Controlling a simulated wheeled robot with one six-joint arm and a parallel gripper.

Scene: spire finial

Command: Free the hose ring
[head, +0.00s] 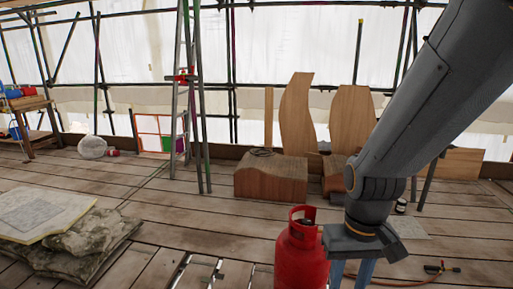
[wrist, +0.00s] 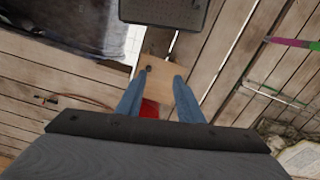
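My gripper (head: 350,272) points down just right of a red gas cylinder (head: 303,255), with its blue fingers cut off by the bottom edge of the head view. In the wrist view the fingers (wrist: 158,80) stand apart, with a gap between them. A tan wooden piece with a small dark spot (wrist: 165,85) shows in that gap; I cannot tell its depth. Part of the red cylinder (wrist: 150,108) shows behind it. An orange hose (head: 405,283) runs along the floor to a torch (head: 440,268). A dark coil (head: 262,152) lies on a wooden block; I cannot tell which thing is the hose ring.
The brown wooden block (head: 270,182) stands behind the cylinder, with tall curved boards (head: 297,110) behind it. A ladder (head: 182,90) and scaffold poles stand at the back. Stone slabs (head: 75,235) lie at left. Plank floor is open between slabs and block.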

